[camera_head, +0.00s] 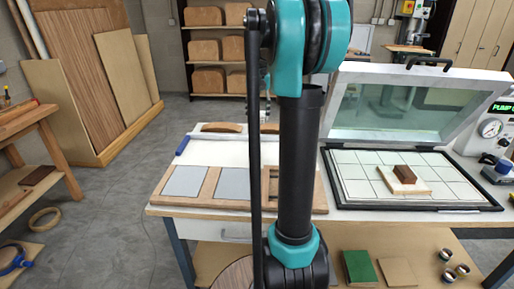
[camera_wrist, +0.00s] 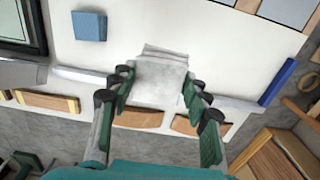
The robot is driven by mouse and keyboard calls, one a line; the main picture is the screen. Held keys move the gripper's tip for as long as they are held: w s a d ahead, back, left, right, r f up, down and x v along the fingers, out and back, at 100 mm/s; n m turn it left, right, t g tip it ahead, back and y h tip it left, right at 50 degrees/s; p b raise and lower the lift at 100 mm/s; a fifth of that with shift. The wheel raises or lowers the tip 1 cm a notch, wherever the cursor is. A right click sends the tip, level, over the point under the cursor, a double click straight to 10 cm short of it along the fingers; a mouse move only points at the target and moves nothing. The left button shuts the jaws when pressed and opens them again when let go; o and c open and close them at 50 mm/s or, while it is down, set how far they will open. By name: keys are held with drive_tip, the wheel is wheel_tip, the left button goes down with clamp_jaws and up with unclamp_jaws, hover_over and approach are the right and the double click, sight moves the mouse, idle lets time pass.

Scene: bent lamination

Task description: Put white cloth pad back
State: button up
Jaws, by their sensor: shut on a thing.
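In the wrist view a whitish-grey cloth pad (camera_wrist: 162,68) sits between the fingertips of my gripper (camera_wrist: 158,86). The gripper is shut on it, over a white work surface (camera_wrist: 225,45). I cannot tell whether the pad touches that surface. In the head view my arm hides the gripper and the pad. A wooden tray (camera_head: 212,187) with pale grey panels (camera_head: 185,182) in its compartments lies on the table's front part. A corner of the tray shows in the wrist view (camera_wrist: 247,5).
An open-lidded press (camera_head: 345,203) stands right of the tray, with a brown block (camera_head: 405,173) on a pale board inside. The wrist view shows a blue block (camera_wrist: 89,26), a blue roll (camera_wrist: 279,82) and curved wooden pieces (camera_wrist: 139,118) along the table edge.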

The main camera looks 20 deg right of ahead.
sight(258, 114)
wheel_tip(258, 114, down, 15)
idle(0.5)
drive_tip(key=o, duration=1)
drive_tip(key=shift+f, duration=0.15)
wheel_tip(258, 114, up, 12)
drive_tip(key=shift+r, duration=0.15)
